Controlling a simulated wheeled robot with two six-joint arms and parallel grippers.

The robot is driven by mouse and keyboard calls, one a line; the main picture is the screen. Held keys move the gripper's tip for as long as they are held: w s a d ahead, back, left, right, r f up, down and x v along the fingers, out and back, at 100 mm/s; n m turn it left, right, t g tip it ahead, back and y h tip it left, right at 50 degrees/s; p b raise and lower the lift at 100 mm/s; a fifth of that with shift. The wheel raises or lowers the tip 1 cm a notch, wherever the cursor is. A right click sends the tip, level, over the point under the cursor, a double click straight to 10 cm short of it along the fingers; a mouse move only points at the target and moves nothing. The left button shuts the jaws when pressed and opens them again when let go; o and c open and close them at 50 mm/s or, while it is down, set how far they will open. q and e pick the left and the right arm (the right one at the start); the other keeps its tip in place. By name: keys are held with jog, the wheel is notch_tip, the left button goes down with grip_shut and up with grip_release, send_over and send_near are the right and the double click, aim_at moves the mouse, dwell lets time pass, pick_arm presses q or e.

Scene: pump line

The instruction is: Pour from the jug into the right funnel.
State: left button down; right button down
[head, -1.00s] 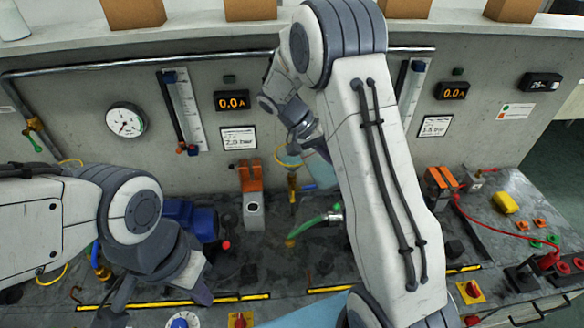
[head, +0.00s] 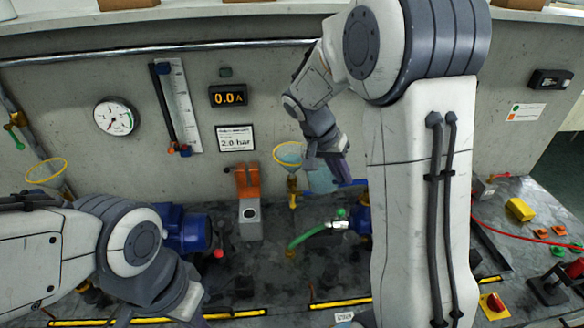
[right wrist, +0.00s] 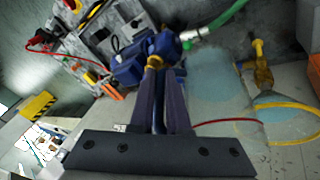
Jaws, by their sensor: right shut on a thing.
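The jug (head: 321,180) is see-through with pale blue in it; in the right wrist view (right wrist: 215,85) it lies beside my fingers. My right gripper (head: 335,165) is shut on it, and its dark fingers show in the right wrist view (right wrist: 161,85). The right funnel (head: 290,153) has a yellow rim and pale blue inside; it also shows in the right wrist view (right wrist: 288,122). The jug is close beside the funnel, its edge overlapping it in the right wrist view. I cannot tell its exact tilt or see a stream. My left gripper (head: 190,302) is low at left, fingers unclear.
A left funnel (head: 46,171) stands at the far left. A blue pump (head: 186,230), an orange-topped block (head: 248,205) and a green hose (head: 308,236) are on the bench. The gauge wall (head: 285,90) rises behind the jug.

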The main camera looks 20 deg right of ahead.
jog(key=shift+r+p, duration=3.25)
jog(key=shift+r, duration=1.45)
jog(key=shift+f, duration=0.1)
jog(key=shift+f+t+b, duration=0.2)
jog(key=shift+t+b, duration=0.2)
jog(key=shift+b, duration=0.65)
jog(key=t+y+b, duration=0.1)
jog(key=t+b, duration=0.1)
jog(key=b, duration=0.1)
jog(key=shift+m, duration=0.4)
jog(key=shift+r+t+y, duration=0.2)
jog(key=shift+t+y, duration=0.1)
